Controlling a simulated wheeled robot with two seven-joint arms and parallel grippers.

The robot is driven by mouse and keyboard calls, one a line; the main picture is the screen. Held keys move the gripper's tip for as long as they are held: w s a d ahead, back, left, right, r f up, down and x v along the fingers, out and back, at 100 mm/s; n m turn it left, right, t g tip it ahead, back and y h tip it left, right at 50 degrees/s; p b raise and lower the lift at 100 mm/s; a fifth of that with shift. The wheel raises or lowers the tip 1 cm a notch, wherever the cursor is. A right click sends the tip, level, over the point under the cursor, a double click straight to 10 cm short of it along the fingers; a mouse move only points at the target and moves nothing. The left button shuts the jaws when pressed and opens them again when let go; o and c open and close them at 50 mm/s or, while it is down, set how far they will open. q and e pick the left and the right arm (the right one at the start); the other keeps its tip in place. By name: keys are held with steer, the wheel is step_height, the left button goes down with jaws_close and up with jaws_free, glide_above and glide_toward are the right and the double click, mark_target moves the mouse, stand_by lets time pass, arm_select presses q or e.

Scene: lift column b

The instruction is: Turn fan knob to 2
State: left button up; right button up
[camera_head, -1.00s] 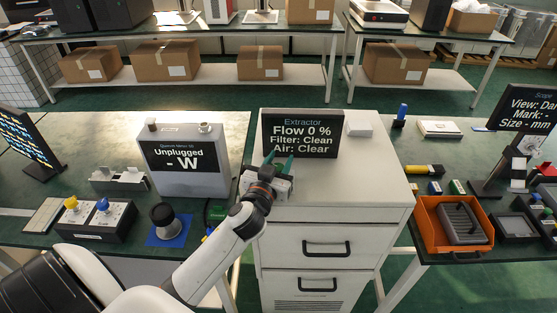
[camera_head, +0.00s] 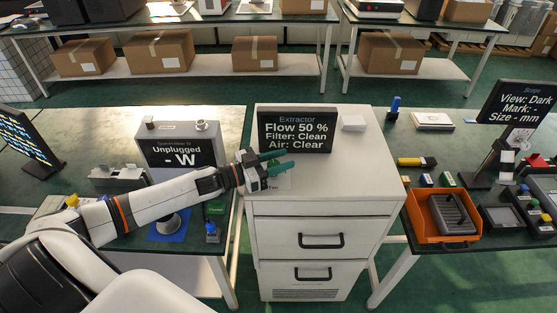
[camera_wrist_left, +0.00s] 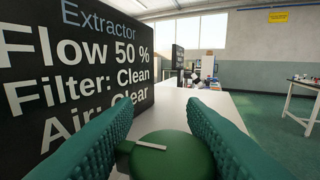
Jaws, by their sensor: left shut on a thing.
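The fan knob (camera_wrist_left: 172,156) is a round green knob with a pale pointer bar, seen close up in the left wrist view. My left gripper (camera_head: 286,160) reaches in from the left over the white cabinet's top. Its two green ridged fingers are shut on the knob, one on each side. In the head view the fingers mostly hide the knob, and a small "Fan" label shows below it. The black Extractor display (camera_head: 297,130) stands just behind and reads Flow 50 %, Filter: Clean, Air: Clear. It also fills the left of the left wrist view (camera_wrist_left: 75,65).
The white cabinet (camera_head: 352,175) has drawers with black handles. An orange tray (camera_head: 416,220) is on the right bench.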

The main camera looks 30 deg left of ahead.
arm_select(q)
steer(key=shift+d+m+g+h+b, duration=0.1)
steer(key=shift+m+g+h+b, duration=0.3)
steer(key=shift+m+g+h, duration=0.5)
steer(key=o, duration=1)
steer(key=shift+s, duration=0.1)
steer(key=shift+s, duration=0.15)
steer(key=b+v, duration=0.1)
steer(key=v, duration=1)
steer(key=shift+a, duration=0.45)
